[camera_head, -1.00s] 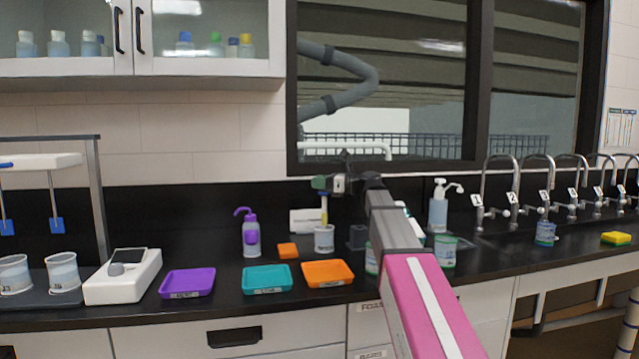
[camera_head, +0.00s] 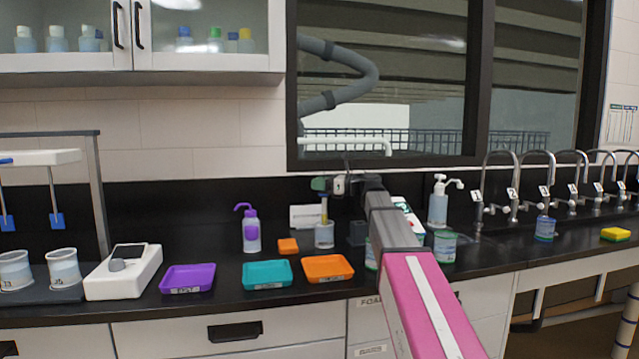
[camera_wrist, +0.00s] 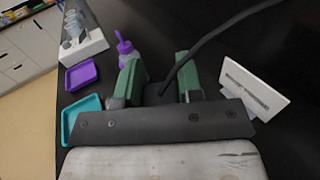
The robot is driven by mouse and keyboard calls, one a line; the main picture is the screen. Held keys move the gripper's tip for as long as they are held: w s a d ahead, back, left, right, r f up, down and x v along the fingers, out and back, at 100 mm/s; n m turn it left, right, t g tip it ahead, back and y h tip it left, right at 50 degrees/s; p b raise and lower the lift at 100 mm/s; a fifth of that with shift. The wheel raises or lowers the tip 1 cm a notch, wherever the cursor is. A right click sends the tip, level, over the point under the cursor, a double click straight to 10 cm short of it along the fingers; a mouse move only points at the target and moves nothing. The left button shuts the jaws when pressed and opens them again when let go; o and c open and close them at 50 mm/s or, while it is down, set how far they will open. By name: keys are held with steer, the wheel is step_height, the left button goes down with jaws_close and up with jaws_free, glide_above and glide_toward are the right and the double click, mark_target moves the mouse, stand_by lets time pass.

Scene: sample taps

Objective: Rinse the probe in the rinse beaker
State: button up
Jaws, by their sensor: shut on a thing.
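My gripper (camera_head: 322,184) has green fingers and is shut on the probe (camera_head: 324,208), which hangs upright below it. The probe's yellowish shaft goes down to the mouth of a white-labelled beaker (camera_head: 324,238) on the black counter. The probe's lower end is hidden by the beaker wall, so its depth and any contact with the beaker cannot be told. In the wrist view, the green fingers (camera_wrist: 158,82) stand either side of a dark part, and a black cable runs off to the upper right.
A purple-capped wash bottle (camera_head: 250,232) and an orange block (camera_head: 288,246) stand left of the beaker. Purple (camera_head: 188,290), teal (camera_head: 267,286) and orange (camera_head: 327,279) trays lie in front. A white card (camera_head: 303,212) stands behind. A green-labelled container (camera_head: 445,247) stands right of my arm.

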mark_target(326, 202)
step_height(326, 202, down, 6)
stand_by(1.3)
steer(key=shift+w+a, duration=0.1)
steer(key=shift+w, duration=0.3)
stand_by(0.3)
steer(key=shift+s+a, duration=0.3)
steer(key=shift+s, duration=0.2)
steer(key=shift+s+d, duration=0.3)
steer(key=shift+d, duration=0.2)
steer(key=shift+w+a, duration=0.1)
steer(key=shift+w, duration=0.3)
stand_by(0.4)
stand_by(0.6)
step_height(326, 202, up, 9)
steer(key=shift+r, duration=0.15)
stand_by(0.9)
stand_by(0.4)
